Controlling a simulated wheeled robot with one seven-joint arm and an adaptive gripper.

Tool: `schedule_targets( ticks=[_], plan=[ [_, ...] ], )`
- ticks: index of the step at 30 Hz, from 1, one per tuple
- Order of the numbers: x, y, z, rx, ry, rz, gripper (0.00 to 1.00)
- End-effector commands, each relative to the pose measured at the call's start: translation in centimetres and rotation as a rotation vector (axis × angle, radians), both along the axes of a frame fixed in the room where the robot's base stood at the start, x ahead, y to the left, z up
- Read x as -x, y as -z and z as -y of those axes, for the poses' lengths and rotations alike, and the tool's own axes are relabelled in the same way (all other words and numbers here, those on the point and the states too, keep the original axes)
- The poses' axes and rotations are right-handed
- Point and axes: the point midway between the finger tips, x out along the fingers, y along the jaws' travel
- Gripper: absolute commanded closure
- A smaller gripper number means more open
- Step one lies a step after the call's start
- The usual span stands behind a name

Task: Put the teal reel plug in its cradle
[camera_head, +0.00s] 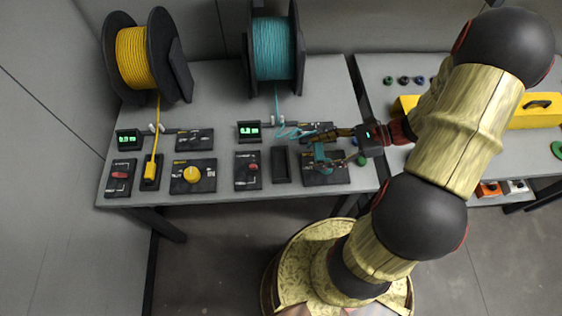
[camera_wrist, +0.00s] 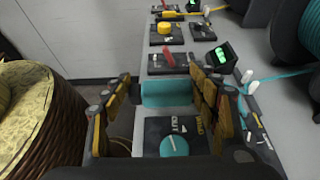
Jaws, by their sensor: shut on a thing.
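The teal reel plug is held between the fingers of my gripper (camera_head: 322,146). In the wrist view it is a teal block (camera_wrist: 166,93), spanning the gap between the two finger pads of my gripper (camera_wrist: 165,96). In the head view the plug (camera_head: 319,153) hangs over the front right panel, right of the empty dark cradle (camera_head: 280,165). The teal cable (camera_head: 277,105) runs down from the teal reel (camera_head: 273,48) and loops toward my gripper. The plug and fingers hide the cradle in the wrist view.
A teal knob (camera_wrist: 174,147) on its panel lies below my gripper. A red-lever box (camera_head: 247,170) stands left of the cradle, a green-lit display (camera_head: 249,131) behind. The yellow plug (camera_head: 151,168) sits in its own cradle. A second table stands right.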

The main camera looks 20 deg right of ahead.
Motion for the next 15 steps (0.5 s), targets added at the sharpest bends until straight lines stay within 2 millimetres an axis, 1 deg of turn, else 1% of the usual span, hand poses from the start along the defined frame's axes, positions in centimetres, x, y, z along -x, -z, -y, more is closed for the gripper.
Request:
schedule_targets(
  ticks=[1,10,12,15],
  plan=[
    [-0.7,0.8,-1.0,0.000,-0.006,-0.001,0.69],
    [-5.2,3.9,-6.1,0.000,-0.006,-0.001,0.69],
    [-5.8,5.4,-6.8,-0.002,-0.004,-0.003,0.69],
    [-6.7,6.9,-7.7,-0.001,-0.002,-0.002,0.69]
  ],
)
